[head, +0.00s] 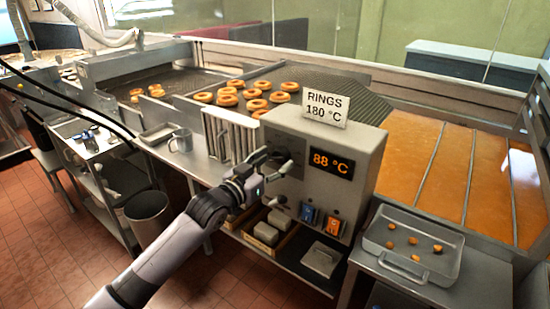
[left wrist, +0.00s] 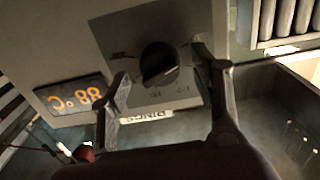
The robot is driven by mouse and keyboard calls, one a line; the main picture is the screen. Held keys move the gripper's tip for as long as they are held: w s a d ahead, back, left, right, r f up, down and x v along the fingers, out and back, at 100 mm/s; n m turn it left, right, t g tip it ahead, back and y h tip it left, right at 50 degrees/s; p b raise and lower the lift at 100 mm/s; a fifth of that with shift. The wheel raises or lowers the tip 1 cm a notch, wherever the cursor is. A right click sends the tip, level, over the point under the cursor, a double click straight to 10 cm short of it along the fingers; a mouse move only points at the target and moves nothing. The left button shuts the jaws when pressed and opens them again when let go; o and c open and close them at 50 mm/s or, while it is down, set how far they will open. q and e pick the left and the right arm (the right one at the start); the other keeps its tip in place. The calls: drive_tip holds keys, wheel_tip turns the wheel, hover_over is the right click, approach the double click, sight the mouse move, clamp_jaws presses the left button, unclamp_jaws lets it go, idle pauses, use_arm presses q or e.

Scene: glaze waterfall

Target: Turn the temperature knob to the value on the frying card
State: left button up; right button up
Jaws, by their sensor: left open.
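The frying card (head: 325,105) stands on top of the grey control box (head: 345,200) and reads "RINGS 180 °C". An orange display (head: 331,163) on the box front reads 88 °C; it shows upside down in the left wrist view (left wrist: 73,100). The black temperature knob (left wrist: 158,64) sits on a dark dial plate; its markings are too blurred to read. My left gripper (head: 276,162) is open in front of the box. In the left wrist view its fingers lie on either side of the knob, and I cannot tell whether they touch it. In the head view the gripper mostly hides the knob.
Orange oil (head: 480,180) fills the fryer at the right. Ring doughnuts (head: 255,95) lie on a mesh conveyor behind. A metal tray (head: 412,245) with several small pieces stands at lower right. Blue and orange switches (head: 322,221) sit low on the box. A mug (head: 181,140) stands left.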

use_arm(q)
drive_tip(key=shift+w+d, duration=0.3)
drive_tip(key=shift+w, duration=0.15)
drive_tip(key=shift+c, duration=0.3)
drive_tip(key=c, duration=1.1)
